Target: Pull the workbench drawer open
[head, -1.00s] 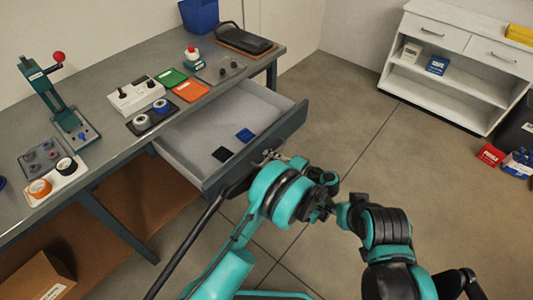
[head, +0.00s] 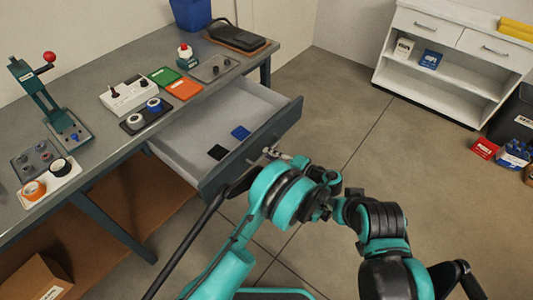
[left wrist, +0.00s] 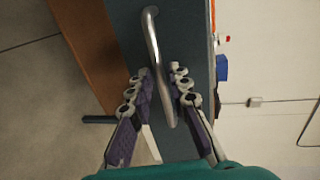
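The workbench drawer (head: 189,152) stands far out from under the grey bench top, and its light grey inside shows. A dark blue pad (head: 241,132) and a black pad (head: 217,153) lie in it. My left gripper (head: 268,154) is at the drawer front, partly hidden by my own arm. In the left wrist view, the silver drawer handle (left wrist: 154,42) runs between the two fingers of my left gripper (left wrist: 160,72). The fingers are apart, with narrow gaps on both sides of the bar. My right gripper cannot be made out in the head view.
The workbench (head: 92,168) carries a press (head: 45,105), a white switch box (head: 127,93), tape rolls and coloured trays. A white cabinet (head: 440,85) stands at the back right, with red and blue boxes on the floor near it. The floor between is clear.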

